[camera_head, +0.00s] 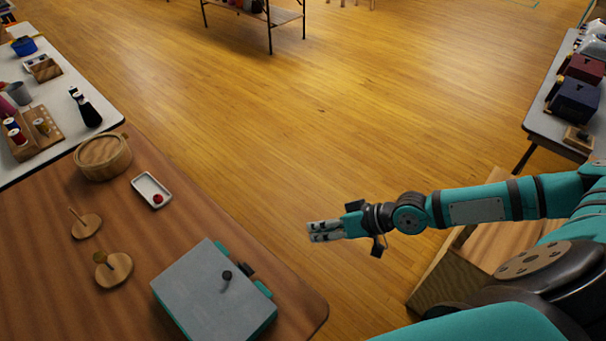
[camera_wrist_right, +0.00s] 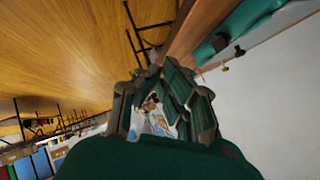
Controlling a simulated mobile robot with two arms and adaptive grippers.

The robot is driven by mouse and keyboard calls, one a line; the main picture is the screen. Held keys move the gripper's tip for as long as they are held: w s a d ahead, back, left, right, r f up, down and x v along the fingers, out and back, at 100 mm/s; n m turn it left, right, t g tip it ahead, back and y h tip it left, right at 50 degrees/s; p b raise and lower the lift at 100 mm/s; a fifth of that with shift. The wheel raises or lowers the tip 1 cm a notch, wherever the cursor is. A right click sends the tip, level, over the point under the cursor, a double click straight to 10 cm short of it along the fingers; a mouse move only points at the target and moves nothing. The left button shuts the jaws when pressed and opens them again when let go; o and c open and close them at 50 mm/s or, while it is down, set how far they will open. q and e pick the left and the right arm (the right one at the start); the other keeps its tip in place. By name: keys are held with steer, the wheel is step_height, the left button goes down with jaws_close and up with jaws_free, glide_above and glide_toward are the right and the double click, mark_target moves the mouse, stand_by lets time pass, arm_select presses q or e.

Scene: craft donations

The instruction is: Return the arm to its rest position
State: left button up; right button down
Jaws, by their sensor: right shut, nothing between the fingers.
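My right arm reaches in from the right in the head view. Its gripper (camera_head: 324,231) is shut and empty, held over the wooden floor just right of the brown table's edge. In the right wrist view the same gripper's fingers (camera_wrist_right: 165,92) fill the middle, with the floor at left and the table edge above right. My left gripper does not show in either view.
The brown table (camera_head: 182,225) holds a grey-topped teal box (camera_head: 205,295), a round wooden box (camera_head: 103,157), a small white tray (camera_head: 144,185) and two wooden discs with pegs (camera_head: 114,270). An open wooden crate (camera_head: 437,287) stands below my right arm.

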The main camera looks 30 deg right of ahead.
steer(key=w+d+f+n+t+h, duration=0.15)
steer(key=w+f, duration=0.25)
steer(key=f, duration=0.5)
steer(key=w+d+f+h, duration=0.3)
steer(key=f, duration=0.6)
steer(key=s+d+f+h, duration=0.25)
steer(key=s+f, duration=0.35)
steer(key=f, duration=0.5)
steer(key=s+a+f+g, duration=0.2)
steer(key=s+f, duration=0.3)
steer(key=s, duration=0.6)
steer(key=s+a+f+g, duration=0.2)
steer(key=s+f, duration=0.4)
steer(key=s, duration=0.5)
steer(key=s+a+f+g+h, duration=0.1)
steer(key=s+a+f+g, duration=0.2)
steer(key=s, duration=0.9)
step_height(320, 180, down, 3)
steer(key=shift+r, duration=0.2)
steer(key=shift+a+g, duration=0.1)
steer(key=shift+g, duration=0.15)
